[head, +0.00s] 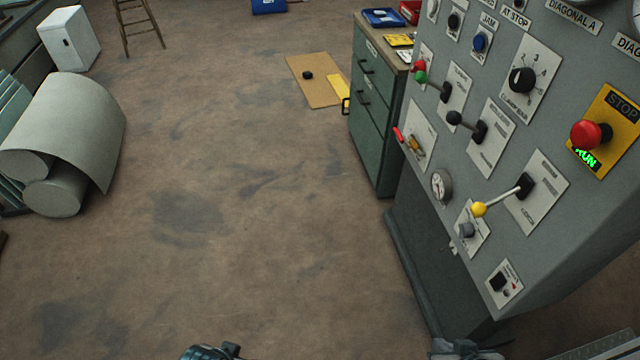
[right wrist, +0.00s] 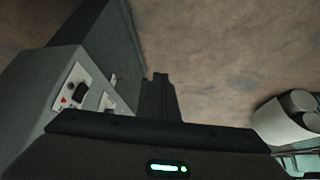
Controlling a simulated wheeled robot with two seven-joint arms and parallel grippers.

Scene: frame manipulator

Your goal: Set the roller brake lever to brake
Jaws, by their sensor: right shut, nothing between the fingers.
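The grey control panel (head: 425,185) stands at the right of the head view and carries several levers. One lever has a yellow knob (head: 479,209), one a black knob (head: 454,118) and one a green knob (head: 421,77). A small lever with a red tip (head: 398,134) sits at the panel's left edge. The plate lettering is too small to read, so I cannot tell which is the roller brake lever. My right gripper (head: 465,350) is at the bottom edge, below the panel and apart from the levers; its fingers (right wrist: 161,95) are shut and empty. My left gripper (head: 210,352) barely shows.
A red stop button (head: 586,135) with a lit RUN sign and a rotary knob (head: 522,80) are on the panel. A green drawer cabinet (head: 375,110) stands behind it. Large paper rolls (head: 70,135) lie at the left. The floor between is clear.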

